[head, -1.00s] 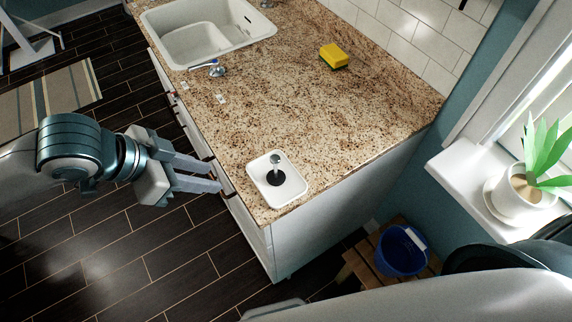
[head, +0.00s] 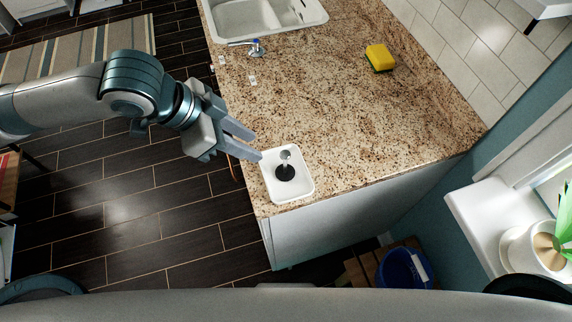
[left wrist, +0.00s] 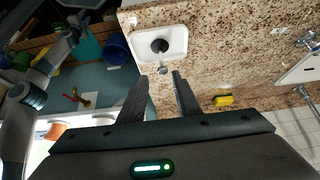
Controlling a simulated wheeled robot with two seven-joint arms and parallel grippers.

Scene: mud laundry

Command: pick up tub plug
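The tub plug (head: 285,172) has a black round base and a metal knob on top. It stands upright in a small white tray (head: 303,190) at the counter's near corner. My left gripper (head: 256,147) is open and empty at the tray's left edge in the head view. In the left wrist view the plug (left wrist: 160,46) sits in the tray (left wrist: 178,41), ahead of and between the two open fingers (left wrist: 161,78), apart from them. My right gripper is not in view.
A blue bucket (head: 398,270) stands on a wooden stool below. A potted plant (head: 535,248) is on the sill at right.

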